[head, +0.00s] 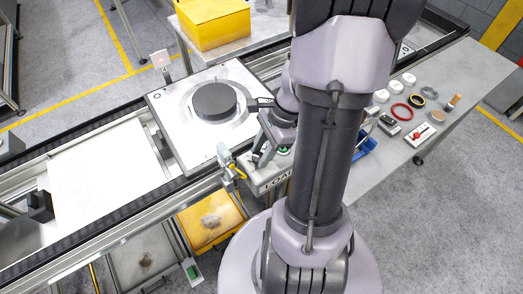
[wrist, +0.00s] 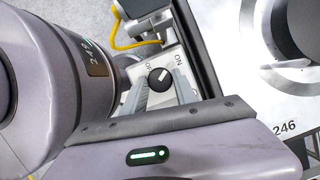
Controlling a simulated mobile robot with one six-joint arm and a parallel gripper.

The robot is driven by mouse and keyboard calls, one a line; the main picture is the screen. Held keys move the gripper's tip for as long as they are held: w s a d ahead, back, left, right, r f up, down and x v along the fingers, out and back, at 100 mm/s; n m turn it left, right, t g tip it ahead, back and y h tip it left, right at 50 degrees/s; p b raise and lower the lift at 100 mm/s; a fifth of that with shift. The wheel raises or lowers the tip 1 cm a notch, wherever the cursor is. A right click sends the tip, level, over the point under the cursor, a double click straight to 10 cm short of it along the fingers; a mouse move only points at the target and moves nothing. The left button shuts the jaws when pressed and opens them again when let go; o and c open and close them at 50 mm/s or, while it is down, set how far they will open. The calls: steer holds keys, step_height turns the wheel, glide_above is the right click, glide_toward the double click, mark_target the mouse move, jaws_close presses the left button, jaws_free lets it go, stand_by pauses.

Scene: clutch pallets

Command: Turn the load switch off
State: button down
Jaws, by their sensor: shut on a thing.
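The load switch is a black round knob (wrist: 160,78) with a white mark, on a pale plate printed OFF on its left and ON on its right in the wrist view. The white mark appears to slant toward the ON side. My gripper (wrist: 159,85) has its two grey fingers on either side of the knob and is shut on it. In the head view my gripper (head: 264,152) is down at the pale box (head: 272,182) lettered LOAD, and my arm hides part of it. The knob itself is hidden there.
A pallet (head: 168,130) with a dark disc (head: 214,101) sits on the conveyor just left of my gripper. A yellow cable (head: 236,172) and bracket are close by. Rings and small parts lie on the right bench (head: 455,85). A yellow bin (head: 213,24) stands behind.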

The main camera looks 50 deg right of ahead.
steer(key=n+p, duration=0.1)
steer(key=n, duration=0.1)
steer(key=n+g+p, duration=0.1)
steer(key=n, duration=0.1)
steer(key=n+g+p, duration=0.1)
steer(key=n, duration=0.1)
steer(key=shift+w+r, duration=0.15)
steer(key=shift+w, duration=0.1)
steer(key=n+g+p, duration=0.2)
steer(key=n, duration=0.2)
steer(key=shift+w+n+p, duration=0.15)
steer(key=shift+n+p, duration=0.25)
steer(key=shift+n, duration=0.3)
steer(key=c, duration=1)
jaws_free()
steer(key=p+v, duration=0.5)
steer(key=v, duration=1.2)
steer(key=shift+w+a+r, duration=0.15)
steer(key=shift+a, duration=0.1)
